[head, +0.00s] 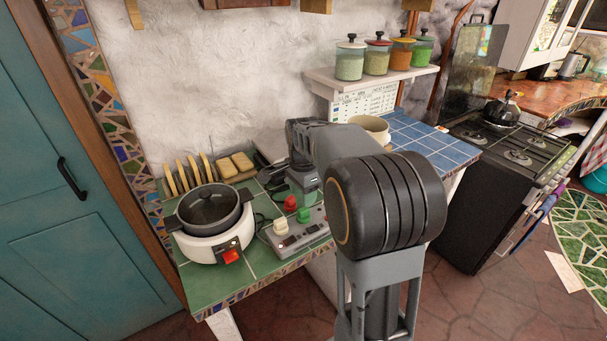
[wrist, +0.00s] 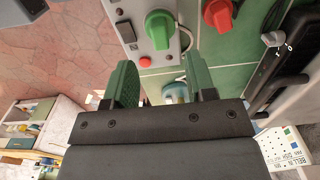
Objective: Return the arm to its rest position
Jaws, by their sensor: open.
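My arm (head: 385,205) reaches forward over the green-tiled counter (head: 212,284), and its large dark joint fills the middle of the head view. My gripper (wrist: 160,82) shows in the wrist view with its two green finger pads apart and nothing between them. Beyond the fingertips is a grey control box (head: 297,236) with a green knob (wrist: 160,28) and a small red button (wrist: 145,61). A red knob (wrist: 218,14) is beside the green one. In the head view the fingertips are largely hidden behind my own arm.
A white cooker with a dark pot (head: 210,209) stands at the counter's left, before a rack (head: 188,174) of slices. A cream pot (head: 370,128) stands on blue tiles (head: 428,138). A shelf (head: 372,78) with several jars hangs behind. A stove (head: 500,150) stands right.

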